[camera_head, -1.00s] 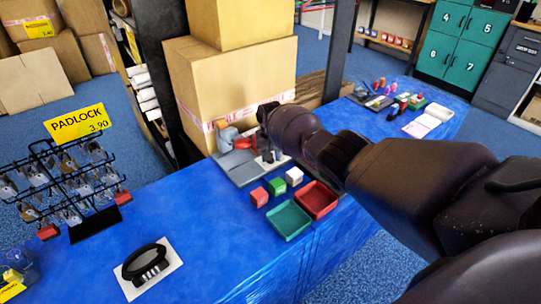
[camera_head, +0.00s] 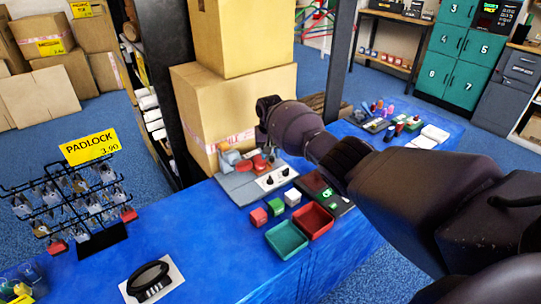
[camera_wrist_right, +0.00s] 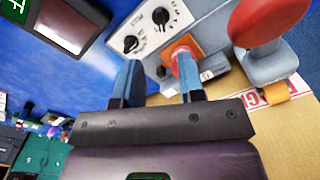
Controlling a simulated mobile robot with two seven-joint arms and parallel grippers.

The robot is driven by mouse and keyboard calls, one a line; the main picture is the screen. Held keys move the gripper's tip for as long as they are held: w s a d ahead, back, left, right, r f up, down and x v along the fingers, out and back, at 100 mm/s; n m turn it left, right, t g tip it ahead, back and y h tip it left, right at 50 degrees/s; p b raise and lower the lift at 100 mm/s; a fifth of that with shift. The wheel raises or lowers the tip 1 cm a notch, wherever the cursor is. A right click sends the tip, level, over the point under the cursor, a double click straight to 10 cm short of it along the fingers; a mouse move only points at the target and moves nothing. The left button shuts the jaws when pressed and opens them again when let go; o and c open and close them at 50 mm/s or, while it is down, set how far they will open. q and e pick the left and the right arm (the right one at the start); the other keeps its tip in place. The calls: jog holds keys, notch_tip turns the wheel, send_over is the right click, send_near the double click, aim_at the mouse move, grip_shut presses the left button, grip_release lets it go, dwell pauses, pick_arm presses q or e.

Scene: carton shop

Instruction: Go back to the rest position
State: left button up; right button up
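My right arm comes in from the right in the head view, its dark wrist above the far part of the blue table (camera_head: 205,255). In the right wrist view my right gripper (camera_wrist_right: 159,85) shows two blue-grey fingers spread apart, with nothing held between them. Beyond them is a grey machine (camera_head: 236,184) with a red round knob (camera_wrist_right: 268,18) and a white dial panel (camera_wrist_right: 155,25). A red and orange part (camera_wrist_right: 184,62) of it appears behind one finger; contact cannot be told. My left gripper is in neither view.
Near the arm stand a red tray (camera_head: 314,221), a green tray (camera_head: 286,240), small cubes (camera_head: 276,206) and a dark device with a lit green screen (camera_head: 326,193). Tall cartons (camera_head: 225,110) stand behind. A padlock rack (camera_head: 75,205) is at left.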

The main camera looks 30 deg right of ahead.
dwell(0.4)
jog(key=w+a+r+n+t, duration=0.4)
jog(key=w+r+t, duration=0.3)
jog(key=w+r, duration=0.2)
jog(key=s+a+n+t, duration=0.1)
jog(key=a+n+t, duration=0.1)
jog(key=a+t, duration=0.25)
jog(key=s+f+t, duration=0.1)
jog(key=s+f, duration=0.3)
jog(key=s, duration=0.8)
jog(key=s+a+f, duration=0.1)
jog(key=s+f, duration=0.4)
jog(key=s, duration=0.7)
jog(key=s+a+f+n+t+y, duration=0.1)
jog(key=s+f, duration=0.4)
jog(key=s, duration=0.7)
jog(key=shift+t, duration=0.35)
jog(key=s+d+f+g, duration=0.1)
jog(key=s+f, duration=0.3)
jog(key=s, duration=0.3)
jog(key=s+d+f+m+g+h, duration=0.1)
jog(key=s+f+g, duration=0.1)
jog(key=s+f, duration=0.2)
jog(key=s, duration=0.3)
jog(key=shift+s+f+m, duration=0.2)
jog(key=shift+s+m, duration=0.1)
jog(key=shift+s, duration=0.1)
